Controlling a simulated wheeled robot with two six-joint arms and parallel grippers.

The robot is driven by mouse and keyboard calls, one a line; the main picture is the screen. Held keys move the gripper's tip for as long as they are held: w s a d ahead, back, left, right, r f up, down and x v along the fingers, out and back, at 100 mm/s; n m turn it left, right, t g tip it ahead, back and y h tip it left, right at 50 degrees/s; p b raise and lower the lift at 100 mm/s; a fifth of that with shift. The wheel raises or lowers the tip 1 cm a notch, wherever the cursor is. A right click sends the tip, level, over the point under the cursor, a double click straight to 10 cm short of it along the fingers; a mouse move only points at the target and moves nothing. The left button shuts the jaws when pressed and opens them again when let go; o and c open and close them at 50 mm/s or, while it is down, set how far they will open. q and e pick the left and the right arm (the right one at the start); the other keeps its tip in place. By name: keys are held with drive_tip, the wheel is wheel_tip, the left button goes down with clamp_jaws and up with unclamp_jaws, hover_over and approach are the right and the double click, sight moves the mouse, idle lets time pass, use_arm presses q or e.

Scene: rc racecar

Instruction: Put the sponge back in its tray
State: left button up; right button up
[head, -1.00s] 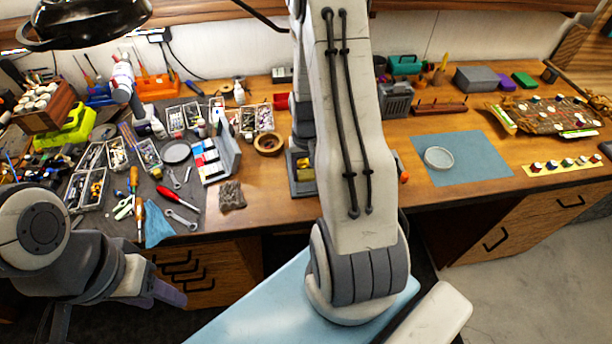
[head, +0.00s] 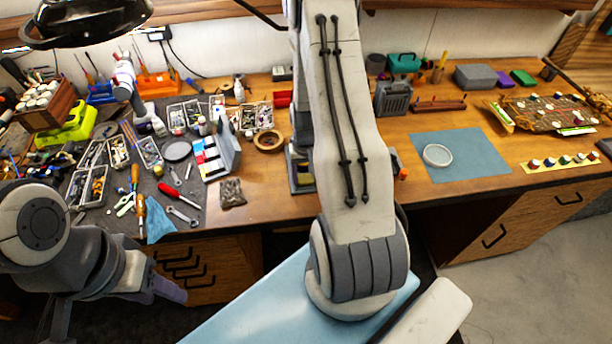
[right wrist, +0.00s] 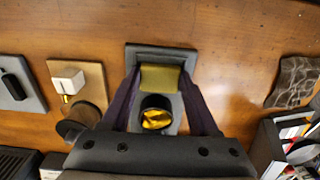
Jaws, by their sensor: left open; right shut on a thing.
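The sponge (right wrist: 162,78) is an olive-yellow block in the right wrist view. My right gripper (right wrist: 160,74) is shut on it, with one dark finger on each side. The grey tray (right wrist: 160,52) lies directly under and around the sponge, its far rim showing beyond it. I cannot tell whether the sponge rests in the tray or is just above it. In the head view the grey tray stand (head: 303,188) shows partly beside my right arm, which hides the right gripper. My left gripper (head: 168,290) is open and empty, low in front of the bench at the left.
A black cup with brass wool (right wrist: 156,116) stands just nearer than the sponge. A wooden block with a white piece (right wrist: 75,82) is to the left. A tape roll (head: 268,141) and a crumpled grey piece (head: 232,193) lie left of the stand. A blue mat (head: 470,175) is at the right.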

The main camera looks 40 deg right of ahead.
sight(306, 179)
drive_tip(key=o, duration=1.2)
drive_tip(key=shift+s+a+f, duration=0.1)
drive_tip(key=shift+s+f, duration=0.1)
drive_tip(key=shift+f, duration=0.45)
drive_tip(key=shift+r, duration=0.25)
wheel_tip(306, 179, up, 13)
drive_tip(key=b, duration=0.1)
drive_tip(key=shift+w, duration=0.25)
drive_tip(key=s+a+r+n, duration=0.1)
drive_tip(key=a+r+n, duration=0.2)
drive_tip(key=a, duration=0.6)
drive_tip(key=s+a+r+n, duration=0.1)
drive_tip(key=a+r+n, duration=0.2)
drive_tip(key=a, duration=0.7)
drive_tip(key=s+a+r+n, duration=0.2)
drive_tip(key=s+a+n, duration=0.1)
drive_tip(key=s+a, duration=0.2)
drive_tip(key=s+a+r+n+y, duration=0.1)
drive_tip(key=s+a+n, duration=0.3)
drive_tip(key=s, duration=0.5)
drive_tip(key=a, duration=0.2)
drive_tip(key=shift+s+a+r, duration=0.15)
drive_tip(key=shift+a+r, duration=0.15)
drive_tip(key=shift+r, duration=0.1)
drive_tip(key=shift+b, duration=0.3)
